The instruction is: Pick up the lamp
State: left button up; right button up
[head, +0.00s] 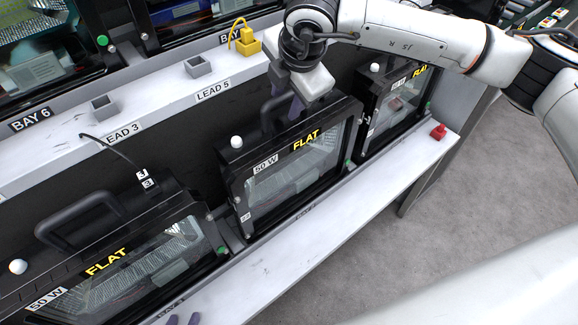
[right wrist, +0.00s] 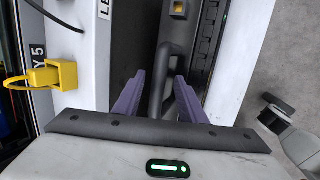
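Black floodlight lamps stand in a row on the white bench, each with a glass front, a yellow FLAT label and a watt label: a left lamp (head: 130,262), a middle lamp (head: 300,175) and a right lamp (head: 400,105). My right gripper (head: 287,98) is over the middle lamp's carry handle, partly hiding it. In the right wrist view that black handle (right wrist: 160,85) shows between the two purple fingers (right wrist: 157,98), which are apart, with gaps beside it.
A white ledge behind carries grey sockets (head: 104,107) and a yellow plug (head: 244,40), with LEAD and BAY labels. A dark cable (head: 115,150) runs from the ledge toward the left lamp. A red block (head: 438,132) sits at the bench's right end. Grey floor is clear.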

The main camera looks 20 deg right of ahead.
grip_shut()
jog(key=shift+f, duration=0.1)
jog(key=shift+s+f, duration=0.15)
dwell(1.0)
jog(key=shift+w+r, duration=0.2)
jog(key=shift+r, duration=0.15)
